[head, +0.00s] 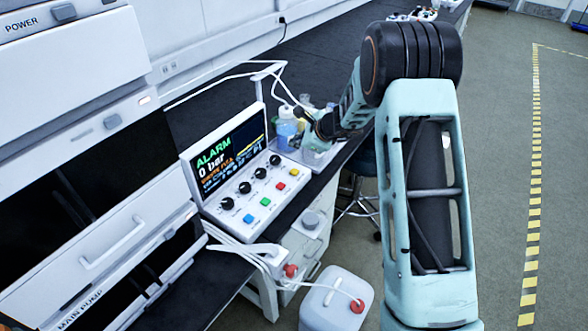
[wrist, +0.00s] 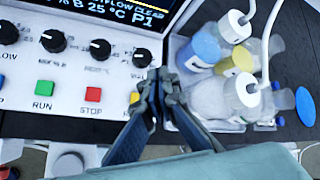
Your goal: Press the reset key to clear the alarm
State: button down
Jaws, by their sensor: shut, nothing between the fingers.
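The control panel (head: 232,200) stands on the dark bench with a lit screen (head: 226,158) reading ALARM and 0 bar. Its front row has blue (head: 248,218), green (head: 265,202), red (head: 281,186) and yellow (head: 294,172) keys. In the wrist view the green key is marked RUN and the red key (wrist: 93,94) STOP. My gripper (wrist: 160,82) is shut and empty, at the panel's right edge just right of the yellow key. Contact cannot be told.
A tray (wrist: 178,55) of bottles (wrist: 205,45) with white tubes stands right beside the panel, close to my gripper. Black knobs (head: 260,173) line the panel above the keys. A white canister (head: 335,300) stands on the floor below.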

jog(key=shift+f, duration=0.1)
jog(key=b, duration=0.5)
send_over(296, 172)
notch_tip(296, 172, down, 7)
jog(key=shift+r, duration=0.1)
jog(key=shift+f+b, duration=0.9)
jog(key=shift+b, duration=0.3)
jog(key=shift+f, duration=0.15)
jog(key=shift+f+b, duration=0.3)
jog(key=shift+b, duration=0.4)
jog(key=shift+f+b, duration=0.5)
jog(key=shift+b, duration=0.1)
dwell(0.7)
dwell(0.3)
jog(key=shift+r+p, duration=0.6)
jog(key=shift+r, duration=0.35)
